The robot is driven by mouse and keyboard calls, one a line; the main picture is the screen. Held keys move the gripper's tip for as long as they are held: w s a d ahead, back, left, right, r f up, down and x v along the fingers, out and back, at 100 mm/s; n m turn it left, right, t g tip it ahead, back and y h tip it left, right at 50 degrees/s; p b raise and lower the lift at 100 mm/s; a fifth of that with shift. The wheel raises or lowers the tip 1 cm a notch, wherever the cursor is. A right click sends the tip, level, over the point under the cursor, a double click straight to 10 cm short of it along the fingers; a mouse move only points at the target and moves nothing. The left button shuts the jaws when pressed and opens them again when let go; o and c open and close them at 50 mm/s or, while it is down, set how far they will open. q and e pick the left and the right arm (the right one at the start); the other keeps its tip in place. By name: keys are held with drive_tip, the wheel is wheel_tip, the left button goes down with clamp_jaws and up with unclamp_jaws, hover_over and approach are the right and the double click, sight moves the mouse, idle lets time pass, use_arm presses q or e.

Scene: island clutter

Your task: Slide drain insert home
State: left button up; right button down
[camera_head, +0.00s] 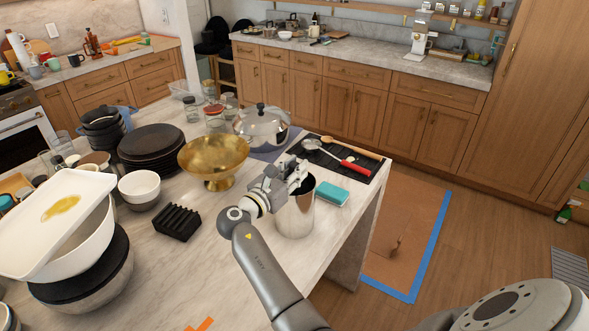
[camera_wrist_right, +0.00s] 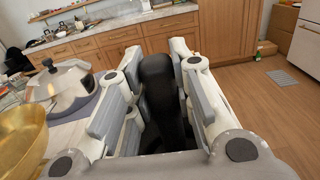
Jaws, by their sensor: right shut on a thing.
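My right gripper (camera_head: 292,172) is at the rim of a shiny metal canister (camera_head: 297,218) near the island's right edge. In the right wrist view, the fingers of this gripper (camera_wrist_right: 158,85) are closed around a black upright piece (camera_wrist_right: 158,80) with a rounded top. It may be part of the drain insert; its lower end is hidden by the gripper. The canister stands upright and shows a dark inside. How deep the black piece reaches into it cannot be told. My left gripper is not in view.
A gold footed bowl (camera_head: 212,160) stands left of the gripper. Behind are a lidded steel pot (camera_head: 262,125) and a black mat (camera_head: 350,168) with utensils. A teal sponge (camera_head: 325,193) is right of the canister. A black slotted rack (camera_head: 178,222) stands on bare marble.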

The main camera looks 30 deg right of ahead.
drive_tip(key=shift+f+b, duration=0.5)
drive_tip(key=shift+f, duration=0.4)
drive_tip(key=c, duration=1.5)
unclamp_jaws()
drive_tip(key=shift+r, duration=0.1)
drive_tip(key=o, duration=0.3)
drive_tip(key=shift+s, duration=0.1)
wheel_tip(320, 180, up, 10)
drive_tip(key=shift+a+r, duration=0.1)
